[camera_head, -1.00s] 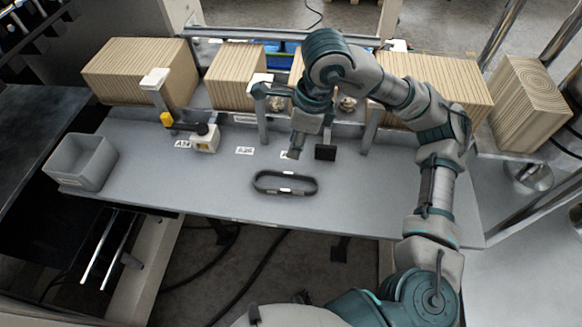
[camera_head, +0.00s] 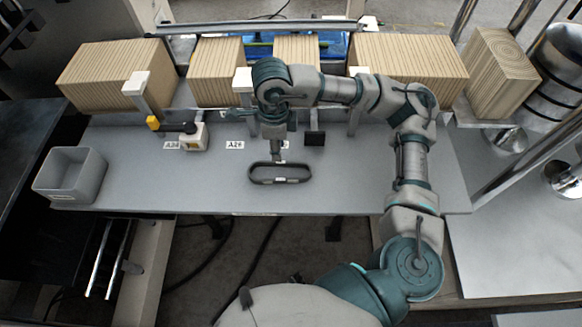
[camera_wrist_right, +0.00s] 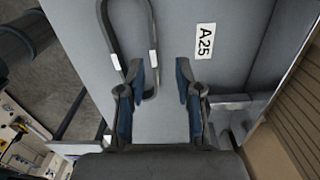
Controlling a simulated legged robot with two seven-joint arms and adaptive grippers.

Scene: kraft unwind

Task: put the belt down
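The belt (camera_head: 300,180) is a black closed loop with white marks. It lies flat on the grey table (camera_head: 360,180). My right gripper (camera_head: 277,157) points down at the belt's far edge in the head view. My left gripper is not in view.
An A25 label (camera_wrist_right: 205,42) is on the table beside the gripper. A grey bin (camera_head: 72,175) stands at the left end. Wood-grained blocks (camera_head: 115,75) line the rear. The table's right part is clear.

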